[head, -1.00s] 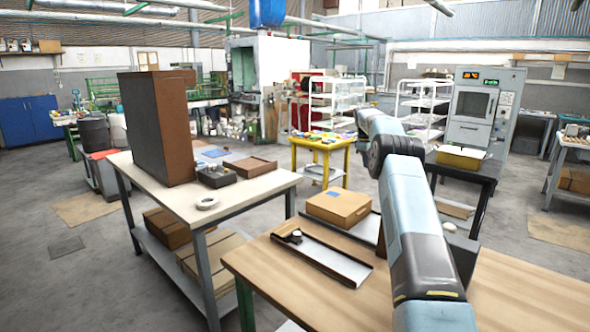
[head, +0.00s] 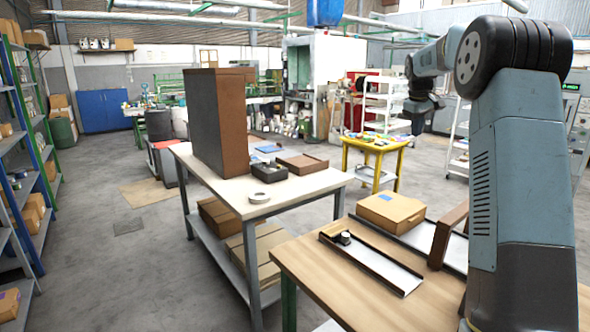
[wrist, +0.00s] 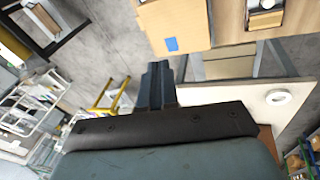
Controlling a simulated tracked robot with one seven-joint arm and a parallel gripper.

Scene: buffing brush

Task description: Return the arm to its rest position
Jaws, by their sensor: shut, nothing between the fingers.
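My arm is raised and bent at the right of the head view, its large dark joint near the top. My gripper (head: 418,125) hangs at the far end of the arm, above the floor near the yellow table. In the wrist view my gripper (wrist: 157,72) has its dark fingers together, with nothing between them. The fingers appear clear of the cardboard box (head: 391,211), which also shows in the wrist view (wrist: 180,25).
The wooden table (head: 350,300) holds the box, a metal tray (head: 375,266) and a brown upright piece (head: 450,232). A white table (head: 225,190) bears a tall brown cabinet (head: 217,120) and a tape roll (head: 259,198). A yellow table (head: 375,145) stands behind. Floor is open at left.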

